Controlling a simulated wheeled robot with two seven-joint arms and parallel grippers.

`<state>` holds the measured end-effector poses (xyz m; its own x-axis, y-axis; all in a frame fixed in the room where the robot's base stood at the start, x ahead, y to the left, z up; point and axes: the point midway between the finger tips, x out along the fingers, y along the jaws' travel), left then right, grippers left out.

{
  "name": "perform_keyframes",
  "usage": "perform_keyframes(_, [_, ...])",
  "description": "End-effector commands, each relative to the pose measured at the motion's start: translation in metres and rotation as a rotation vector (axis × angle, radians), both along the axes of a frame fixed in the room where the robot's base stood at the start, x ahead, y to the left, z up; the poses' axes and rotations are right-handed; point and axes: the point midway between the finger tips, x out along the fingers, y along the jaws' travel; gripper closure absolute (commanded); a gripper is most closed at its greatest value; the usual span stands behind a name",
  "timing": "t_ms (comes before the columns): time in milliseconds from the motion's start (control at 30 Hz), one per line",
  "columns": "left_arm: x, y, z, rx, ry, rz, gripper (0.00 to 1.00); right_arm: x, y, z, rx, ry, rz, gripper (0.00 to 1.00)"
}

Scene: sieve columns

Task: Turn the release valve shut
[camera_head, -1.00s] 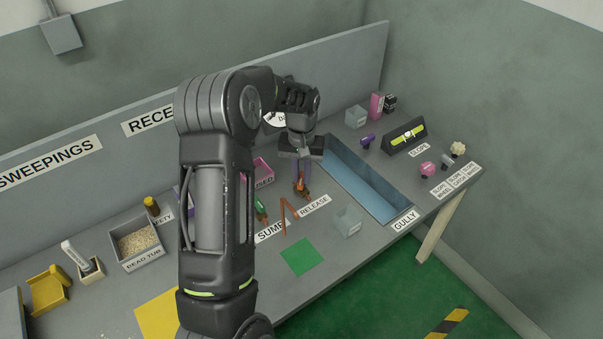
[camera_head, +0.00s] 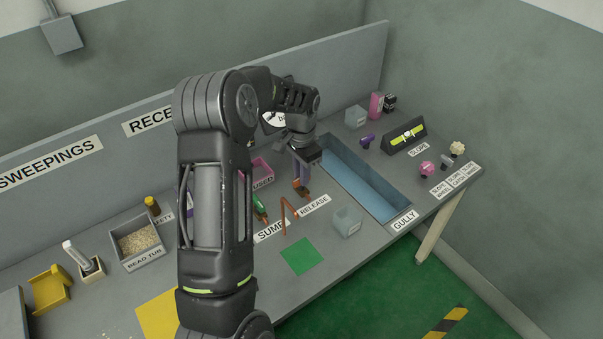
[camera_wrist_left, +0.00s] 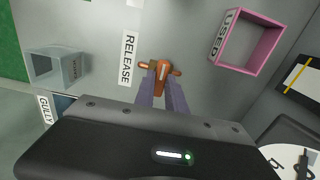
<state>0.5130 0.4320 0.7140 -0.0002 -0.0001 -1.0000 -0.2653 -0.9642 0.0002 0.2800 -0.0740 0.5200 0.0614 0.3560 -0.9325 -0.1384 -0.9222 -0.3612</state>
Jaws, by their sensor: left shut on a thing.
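The release valve (camera_head: 304,194) is a small orange fitting on the bench beside the "RELEASE" label (camera_head: 314,205). In the left wrist view the valve (camera_wrist_left: 161,69) shows a raised handle with short stubs to either side. My left gripper (camera_head: 301,184) points down at it, and its purple fingers (camera_wrist_left: 162,80) are shut on the valve's handle. The fingers hide part of the handle, so its exact angle is hard to tell. My right gripper is not in view.
A green-handled valve (camera_head: 260,209) and a bent copper pipe (camera_head: 284,216) stand close on the left. The pink "USED" bin (camera_head: 262,167) is behind, the blue gully trough (camera_head: 365,185) to the right. A clear box (camera_head: 347,222) stands in front.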

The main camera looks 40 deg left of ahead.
Motion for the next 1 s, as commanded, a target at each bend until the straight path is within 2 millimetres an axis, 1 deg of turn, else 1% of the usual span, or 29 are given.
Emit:
perform_keyframes(200, [0.0001, 0.0001, 0.0001, 0.000, 0.000, -0.030, 1.00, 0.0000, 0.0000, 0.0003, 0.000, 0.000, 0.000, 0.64])
perform_keyframes(500, [0.0002, 0.0000, 0.0001, 0.001, 0.000, -0.031, 1.00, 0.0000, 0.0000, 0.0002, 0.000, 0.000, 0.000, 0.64])
perform_keyframes(533, [0.0002, 0.0000, 0.0001, 0.001, 0.000, -0.031, 0.84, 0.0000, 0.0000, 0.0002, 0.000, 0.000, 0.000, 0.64])
perform_keyframes(700, [0.0001, 0.0000, 0.0001, 0.000, 0.000, -0.030, 0.70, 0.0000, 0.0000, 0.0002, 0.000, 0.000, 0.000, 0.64])
perform_keyframes(800, [0.0001, 0.0000, 0.0000, 0.000, 0.000, -0.030, 0.63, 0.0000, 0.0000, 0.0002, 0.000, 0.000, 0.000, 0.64])
perform_keyframes(1000, [0.0000, 0.0000, 0.0001, 0.000, 0.000, -0.029, 0.63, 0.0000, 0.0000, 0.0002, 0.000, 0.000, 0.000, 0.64])
